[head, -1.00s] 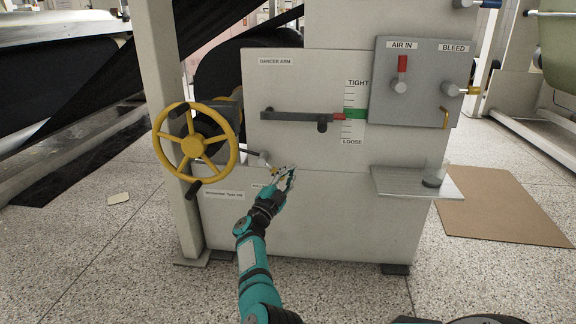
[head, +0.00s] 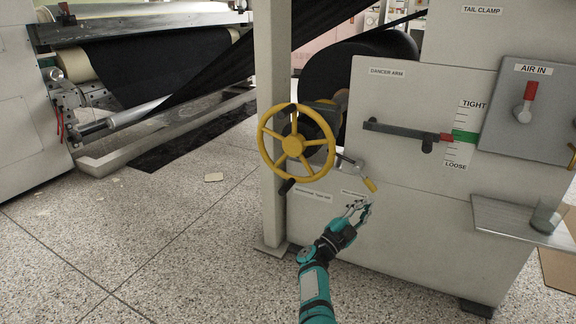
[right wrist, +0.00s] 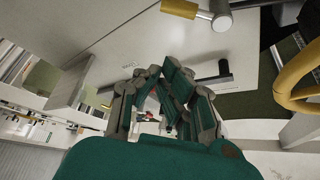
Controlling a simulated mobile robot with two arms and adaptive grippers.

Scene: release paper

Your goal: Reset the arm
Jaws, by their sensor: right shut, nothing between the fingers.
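My right arm comes up from the bottom of the head view, and my right gripper (head: 361,207) is in front of the machine's lower panel, just below the yellow-tipped lever (head: 369,184). The gripper is shut and empty, apart from the lever. The right wrist view shows its fingers (right wrist: 162,100) together, with the lever's yellow grip (right wrist: 180,9) at the top edge. My left gripper is not in view.
A yellow handwheel (head: 293,145) stands left of the gripper. The dancer arm (head: 402,132) has its red tip at the green band. A metal shelf (head: 520,222) juts out at right. Open speckled floor (head: 150,240) lies to the left.

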